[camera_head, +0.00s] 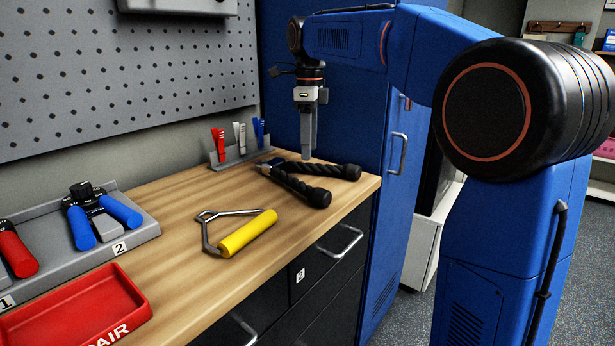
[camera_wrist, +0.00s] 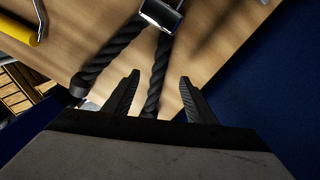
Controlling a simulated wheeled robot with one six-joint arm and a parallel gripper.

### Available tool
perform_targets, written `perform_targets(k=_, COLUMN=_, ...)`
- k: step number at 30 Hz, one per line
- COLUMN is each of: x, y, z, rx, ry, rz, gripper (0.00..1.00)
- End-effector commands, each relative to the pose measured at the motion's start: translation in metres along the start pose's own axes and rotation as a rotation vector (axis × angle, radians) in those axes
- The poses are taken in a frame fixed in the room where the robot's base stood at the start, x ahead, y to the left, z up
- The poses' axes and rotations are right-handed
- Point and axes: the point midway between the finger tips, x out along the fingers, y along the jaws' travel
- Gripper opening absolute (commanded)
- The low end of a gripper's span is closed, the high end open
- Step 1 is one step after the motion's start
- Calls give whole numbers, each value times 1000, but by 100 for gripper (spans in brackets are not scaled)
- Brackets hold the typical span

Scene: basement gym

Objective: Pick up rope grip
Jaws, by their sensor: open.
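The black rope grip (camera_head: 294,183) lies on the wooden workbench at its right end, its two twisted strands spread apart and ending in black knobs. In the wrist view the rope grip (camera_wrist: 108,57) shows its metal connector at the top. My gripper (camera_head: 307,156) points down over the rope grip. In the wrist view my gripper (camera_wrist: 159,78) is open, with one strand running between its two fingers in the picture and the other strand to the left. Nothing is held.
A yellow-handled grip (camera_head: 247,233) lies left of the rope. Behind stands a grey holder (camera_head: 226,163) with red, white and blue clips. At left are a grey tray (camera_head: 139,232) with blue and red grips and a red tray (camera_head: 75,312). A blue cabinet (camera_head: 401,190) borders the bench's right.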

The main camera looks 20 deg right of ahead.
Motion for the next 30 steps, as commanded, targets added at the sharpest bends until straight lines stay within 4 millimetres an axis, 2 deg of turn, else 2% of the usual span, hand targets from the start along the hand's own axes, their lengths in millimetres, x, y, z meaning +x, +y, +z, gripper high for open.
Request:
perform_targets(k=9, x=40, y=7, z=-6, rx=0, ry=1, rz=2, gripper=51)
perform_targets(k=19, x=45, y=6, z=-6, rx=0, ry=0, rz=0, gripper=51)
perform_targets(k=25, x=45, y=6, z=-6, rx=0, ry=0, rz=0, gripper=3)
perform_targets(k=26, x=45, y=6, z=-6, rx=0, ry=0, rz=0, gripper=0)
perform_targets(k=30, x=44, y=6, z=-6, rx=0, ry=0, rz=0, gripper=0)
